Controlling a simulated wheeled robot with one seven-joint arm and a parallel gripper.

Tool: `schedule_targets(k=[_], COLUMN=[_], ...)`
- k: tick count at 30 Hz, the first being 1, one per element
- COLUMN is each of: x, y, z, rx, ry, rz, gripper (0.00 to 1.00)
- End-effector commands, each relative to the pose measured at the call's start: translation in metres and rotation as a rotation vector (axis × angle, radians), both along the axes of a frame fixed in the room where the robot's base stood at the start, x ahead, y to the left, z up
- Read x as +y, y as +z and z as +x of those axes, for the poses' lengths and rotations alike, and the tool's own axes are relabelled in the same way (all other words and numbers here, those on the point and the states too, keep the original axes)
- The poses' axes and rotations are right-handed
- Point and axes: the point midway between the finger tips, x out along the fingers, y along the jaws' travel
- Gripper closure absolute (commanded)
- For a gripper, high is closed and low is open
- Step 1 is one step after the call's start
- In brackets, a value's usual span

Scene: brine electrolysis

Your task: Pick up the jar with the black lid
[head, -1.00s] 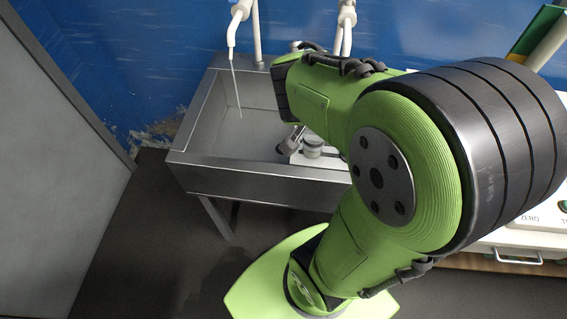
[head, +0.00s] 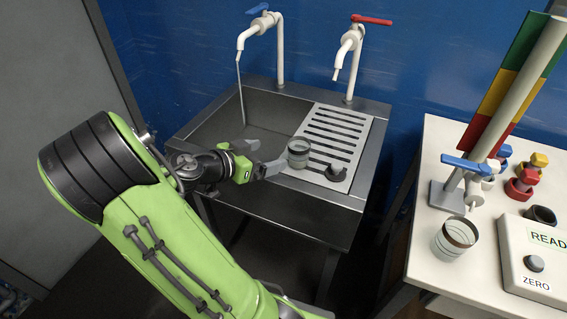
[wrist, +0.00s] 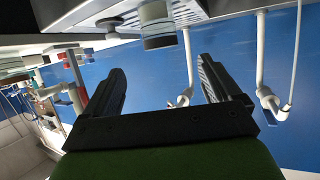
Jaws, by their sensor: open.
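A small grey, banded jar (head: 299,155) stands upright on the slotted draining board; whether its dark top is a lid is unclear. It shows upside down in the wrist view (wrist: 157,22), with a dark band at its top end. A low black round piece (head: 335,172) sits on the board to its right, also in the wrist view (wrist: 108,23). My gripper (head: 263,157) is open and empty, just left of the jar and apart from it. In the wrist view my gripper (wrist: 163,72) has the jar beyond its fingertips.
The board is part of a metal sink (head: 205,137) with two taps. A white table (head: 425,190) on the right holds another banded jar (head: 455,238), a stand with a coloured panel (head: 507,85), red and yellow pieces and a READ/ZERO box (head: 530,260). A blue wall stands behind.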

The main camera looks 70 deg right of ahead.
Motion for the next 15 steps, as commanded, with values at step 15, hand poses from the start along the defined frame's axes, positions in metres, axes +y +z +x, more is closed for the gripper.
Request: schedule_targets(k=[15], x=[-0.084], y=[-0.04], z=[-0.045], rx=[0.0], ry=[-0.002], rz=[0.002], gripper=[0.09])
